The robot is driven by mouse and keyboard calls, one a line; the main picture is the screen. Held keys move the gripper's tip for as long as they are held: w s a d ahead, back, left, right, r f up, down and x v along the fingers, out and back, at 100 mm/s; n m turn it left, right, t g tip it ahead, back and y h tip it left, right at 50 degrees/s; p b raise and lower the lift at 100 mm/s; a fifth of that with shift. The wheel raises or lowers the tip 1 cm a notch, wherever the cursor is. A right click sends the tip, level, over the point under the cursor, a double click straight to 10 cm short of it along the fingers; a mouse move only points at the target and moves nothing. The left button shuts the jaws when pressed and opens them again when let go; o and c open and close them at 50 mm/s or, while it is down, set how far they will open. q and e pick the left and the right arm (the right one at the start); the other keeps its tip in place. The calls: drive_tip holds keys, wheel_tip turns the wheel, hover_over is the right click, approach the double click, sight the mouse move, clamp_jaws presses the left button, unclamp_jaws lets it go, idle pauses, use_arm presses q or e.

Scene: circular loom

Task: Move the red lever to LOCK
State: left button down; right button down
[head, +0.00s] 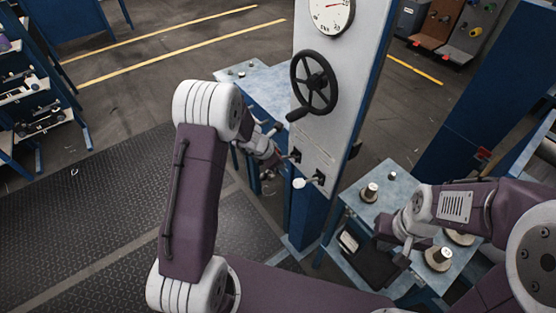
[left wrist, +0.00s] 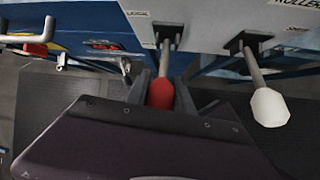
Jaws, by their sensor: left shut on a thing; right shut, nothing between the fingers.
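The red lever has a grey rod and a red knob (left wrist: 160,93); its rod comes out of a dark slot on the grey panel. My left gripper (left wrist: 162,86) is shut on the red knob, with one finger on each side. In the head view my left gripper (head: 276,160) is at the panel's lower left and hides the knob. A second lever with a white knob (head: 299,183) sits just to the right; it also shows in the left wrist view (left wrist: 270,107). My right gripper (head: 402,259) is shut and empty above the right-hand table.
The upright panel (head: 320,110) carries a black handwheel (head: 314,84) and a round gauge (head: 331,12). A blue-grey table (head: 375,205) with metal weights stands to the right. Another table (head: 262,82) stands behind my left arm. Dark floor mats lie at left.

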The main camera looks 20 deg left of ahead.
use_arm(q)
drive_tip(key=c, duration=1.1)
unclamp_jaws()
drive_tip(key=shift+w, duration=0.1)
drive_tip(key=p+v, duration=0.2)
drive_tip(key=v, duration=0.7)
drive_tip(key=shift+d, duration=0.1)
drive_tip(key=shift+r, duration=0.1)
